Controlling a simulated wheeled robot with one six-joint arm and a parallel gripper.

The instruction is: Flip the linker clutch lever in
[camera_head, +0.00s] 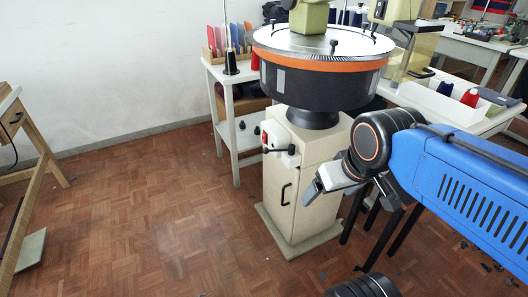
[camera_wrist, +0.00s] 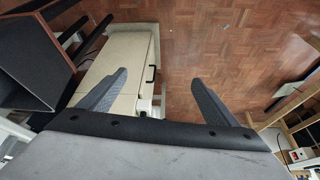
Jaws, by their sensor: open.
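The linker (camera_head: 318,80) is a round machine with an orange band and dark drum on a cream cabinet (camera_head: 300,180). A black clutch lever with a round knob (camera_head: 278,150) sticks out from the cabinet's upper front, beside a red switch (camera_head: 264,138). My gripper (camera_head: 345,190) is to the right of the lever and lower in the picture, apart from it. In the wrist view the two dark fingers (camera_wrist: 158,78) are spread with nothing held between them. The cabinet (camera_wrist: 115,72) shows behind the left finger there; I cannot make out the lever clearly.
The cabinet door has a black handle (camera_head: 286,194), also seen in the wrist view (camera_wrist: 150,73). A white side table (camera_head: 236,110) stands behind left. A work table with red and blue cones (camera_head: 470,97) is at the right. The parquet floor (camera_head: 150,215) at left is clear.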

